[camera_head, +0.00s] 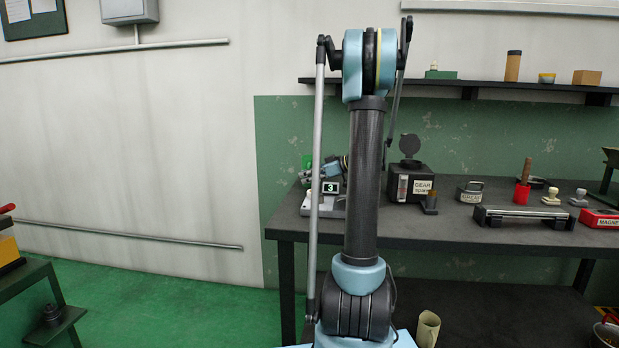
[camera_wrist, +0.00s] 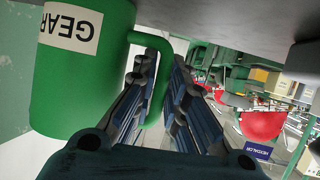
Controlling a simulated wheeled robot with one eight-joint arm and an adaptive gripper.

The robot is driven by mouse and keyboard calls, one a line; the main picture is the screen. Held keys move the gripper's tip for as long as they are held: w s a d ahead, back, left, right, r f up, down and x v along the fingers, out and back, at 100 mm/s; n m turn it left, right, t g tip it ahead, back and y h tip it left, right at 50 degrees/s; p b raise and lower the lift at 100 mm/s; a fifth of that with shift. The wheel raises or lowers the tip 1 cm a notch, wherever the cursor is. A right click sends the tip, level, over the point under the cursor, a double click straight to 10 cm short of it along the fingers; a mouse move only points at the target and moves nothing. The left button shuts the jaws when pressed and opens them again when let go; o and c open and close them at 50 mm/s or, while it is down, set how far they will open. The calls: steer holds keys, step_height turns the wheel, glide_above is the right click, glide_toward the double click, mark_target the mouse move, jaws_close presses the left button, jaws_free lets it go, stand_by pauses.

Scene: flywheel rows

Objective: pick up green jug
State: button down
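The green jug (camera_wrist: 85,85) fills the left of the wrist view, which sees the scene upside down. It has a white label reading GEAR, and its handle (camera_wrist: 160,105) sticks out to the right. My gripper (camera_wrist: 165,68) has one finger on each side of the handle, close against it, and looks shut on it. The jug's base appears at or near the dark bench surface; I cannot tell whether it is raised. In the head view my arm hides most of the gripper, and the jug is largely hidden there.
A shelf (camera_head: 480,86) runs above. A beige cup (camera_head: 428,328) stands lower down.

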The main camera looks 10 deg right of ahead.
steer(key=shift+r, duration=0.15)
stand_by(0.5)
steer(key=shift+r, duration=4.75)
steer(key=shift+r, duration=0.1)
